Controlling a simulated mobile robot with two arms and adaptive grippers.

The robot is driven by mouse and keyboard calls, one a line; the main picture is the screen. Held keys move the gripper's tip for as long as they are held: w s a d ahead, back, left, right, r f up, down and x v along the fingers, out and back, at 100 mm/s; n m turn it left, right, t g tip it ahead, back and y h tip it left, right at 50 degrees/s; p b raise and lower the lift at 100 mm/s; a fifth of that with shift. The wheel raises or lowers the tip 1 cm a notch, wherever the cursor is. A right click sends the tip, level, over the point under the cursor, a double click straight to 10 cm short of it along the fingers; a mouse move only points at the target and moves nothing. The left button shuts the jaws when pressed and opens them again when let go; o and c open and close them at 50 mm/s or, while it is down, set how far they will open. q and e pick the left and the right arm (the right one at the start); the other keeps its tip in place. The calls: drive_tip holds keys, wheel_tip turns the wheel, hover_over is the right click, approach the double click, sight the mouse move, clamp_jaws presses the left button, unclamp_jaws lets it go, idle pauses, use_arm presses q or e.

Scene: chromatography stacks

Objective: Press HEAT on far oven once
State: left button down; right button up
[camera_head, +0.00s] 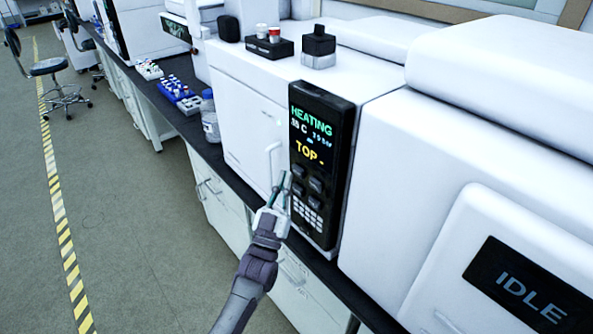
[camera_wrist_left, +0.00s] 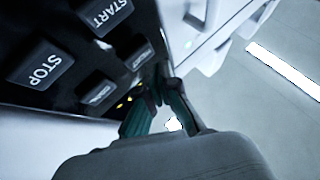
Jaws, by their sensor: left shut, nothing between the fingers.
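The white oven (camera_head: 240,110) in the middle of the head view has a black control panel (camera_head: 338,165). Its screen (camera_head: 311,135) reads "HEATING" in green and "TOP -" in yellow, with smaller figures between. Dark buttons (camera_head: 316,185) sit below the screen. My left gripper (camera_head: 285,180) is shut and empty at the panel's lower left edge. In the left wrist view its fingertips (camera_wrist_left: 163,82) are close to the panel's buttons; contact cannot be told. The STOP button (camera_wrist_left: 42,66) and START button (camera_wrist_left: 105,14) are readable there; the lower buttons' labels are not. My right gripper is not in view.
A nearer white unit (camera_head: 420,170) stands at the right with an "IDLE" display (camera_head: 525,285). A small black tray with vials (camera_head: 270,42) and a black block (camera_head: 318,42) stand on the oven. A blue rack (camera_head: 180,92) and a jar (camera_head: 210,122) are on the bench.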

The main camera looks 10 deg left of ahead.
use_arm(q)
drive_tip(key=s+a+p, duration=0.1)
drive_tip(key=s, duration=0.1)
drive_tip(key=s+a+p, duration=0.1)
drive_tip(key=s+a, duration=0.1)
idle(0.5)
idle(0.6)
drive_tip(key=s+f+g, duration=0.4)
drive_tip(key=f, duration=0.8)
drive_tip(key=s+f+g+y, duration=0.1)
drive_tip(key=s+f+g, duration=0.25)
drive_tip(key=f, duration=0.85)
drive_tip(key=s+f+g, duration=0.3)
drive_tip(key=f+g, duration=0.1)
drive_tip(key=f, duration=0.9)
drive_tip(key=s+a+f+g, duration=0.2)
drive_tip(key=s+f+g, duration=0.4)
drive_tip(key=s+f, duration=0.75)
drive_tip(key=s+a+f+g, duration=0.1)
drive_tip(key=s+f+g, duration=0.1)
drive_tip(key=s, duration=0.6)
drive_tip(key=s+a+f+g+y, duration=0.1)
drive_tip(key=s+f+g, duration=0.1)
drive_tip(key=s, duration=0.6)
drive_tip(key=s+a+f+m+g+y, duration=0.1)
drive_tip(key=s+f+g, duration=0.1)
drive_tip(key=s, duration=0.7)
drive_tip(key=shift+a+f, duration=0.3)
drive_tip(key=shift+f, duration=0.5)
